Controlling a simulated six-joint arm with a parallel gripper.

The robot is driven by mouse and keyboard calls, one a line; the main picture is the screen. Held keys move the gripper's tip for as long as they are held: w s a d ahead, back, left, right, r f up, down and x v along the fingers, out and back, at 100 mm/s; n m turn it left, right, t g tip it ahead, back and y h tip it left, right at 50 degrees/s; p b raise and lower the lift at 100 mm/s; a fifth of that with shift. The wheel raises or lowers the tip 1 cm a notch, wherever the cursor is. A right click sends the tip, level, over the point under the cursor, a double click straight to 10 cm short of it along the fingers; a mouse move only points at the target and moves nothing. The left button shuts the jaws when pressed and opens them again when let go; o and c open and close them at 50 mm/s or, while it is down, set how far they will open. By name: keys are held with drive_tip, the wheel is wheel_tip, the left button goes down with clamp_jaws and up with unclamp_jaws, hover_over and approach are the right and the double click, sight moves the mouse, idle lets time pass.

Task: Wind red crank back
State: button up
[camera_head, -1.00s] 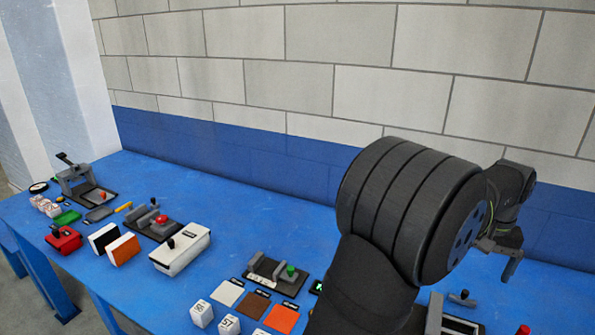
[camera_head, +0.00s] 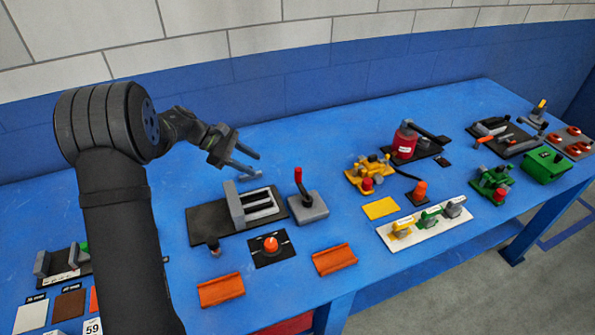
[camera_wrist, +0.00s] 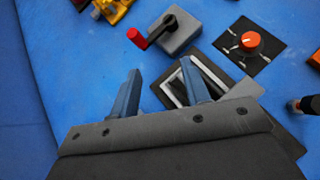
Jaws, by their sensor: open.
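The red crank (camera_head: 298,176) has a red handle on a dark arm, mounted on a grey block (camera_head: 312,208) in the middle of the table. My gripper (camera_head: 257,168) is open and empty, above the table to the left of the crank. In the wrist view my gripper (camera_wrist: 159,68) points toward the crank, apart from it, with the two fingers spread.
A grey slotted fixture on a black plate (camera_head: 207,222) lies just below my gripper. A yellow device (camera_head: 370,172) and a red canister (camera_head: 404,142) stand right. Blue table is clear behind the crank.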

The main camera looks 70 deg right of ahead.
drive_tip(key=w+d+f+n+g+h, duration=0.1)
drive_tip(key=w+n+g+h, duration=0.1)
drive_tip(key=w+n+h, duration=0.1)
approach(298, 169)
drive_tip(key=shift+n, duration=0.3)
drive_tip(key=x, duration=1)
drive_tip(key=shift+f, duration=0.4)
clamp_jaws()
